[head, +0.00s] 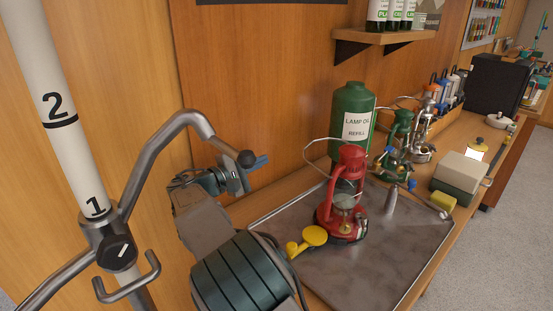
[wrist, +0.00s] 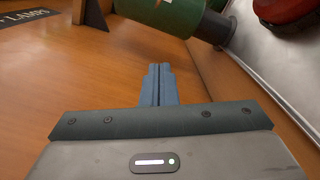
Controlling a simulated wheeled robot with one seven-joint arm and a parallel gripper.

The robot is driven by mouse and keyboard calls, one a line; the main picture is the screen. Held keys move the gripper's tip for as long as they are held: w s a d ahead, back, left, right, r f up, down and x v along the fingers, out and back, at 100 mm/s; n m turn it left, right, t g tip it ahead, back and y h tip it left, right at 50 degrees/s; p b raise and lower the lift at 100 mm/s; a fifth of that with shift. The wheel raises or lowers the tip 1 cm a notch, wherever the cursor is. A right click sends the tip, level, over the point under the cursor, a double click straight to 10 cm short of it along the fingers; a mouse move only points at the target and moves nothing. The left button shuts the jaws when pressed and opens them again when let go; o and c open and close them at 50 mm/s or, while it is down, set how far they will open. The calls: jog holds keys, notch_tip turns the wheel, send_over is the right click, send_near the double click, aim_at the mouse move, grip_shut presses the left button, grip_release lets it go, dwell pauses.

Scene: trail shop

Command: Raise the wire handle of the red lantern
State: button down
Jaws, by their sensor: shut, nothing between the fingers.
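The red lantern (head: 343,205) stands upright on a grey metal tray (head: 400,240) in the head view. Its thin wire handle (head: 318,158) sticks out to the left of the lantern's top, tilted and standing clear of the body. My gripper (head: 262,160) is left of the handle, apart from it, with its blue fingers closed together and nothing between them. In the wrist view the gripper (wrist: 159,84) is shut against a background of wood panel. A red part, probably the lantern's (wrist: 285,8), shows at the top right there; the handle is not visible in that view.
A green lamp oil bottle (head: 353,118) stands behind the lantern. A yellow funnel-like piece (head: 313,236) lies at its left foot. A green lantern (head: 397,135), a yellow sponge (head: 442,201) and a box (head: 462,174) are to the right. A shelf (head: 385,37) hangs above.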

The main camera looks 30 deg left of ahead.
jog(key=w+d+r+p, duration=0.1)
jog(key=w+d+p, duration=0.1)
jog(key=w+d, duration=0.5)
jog(key=shift+d+r+p, duration=0.15)
jog(key=shift+r+p, duration=0.15)
jog(key=shift+r, duration=0.1)
jog(key=shift+w, duration=0.1)
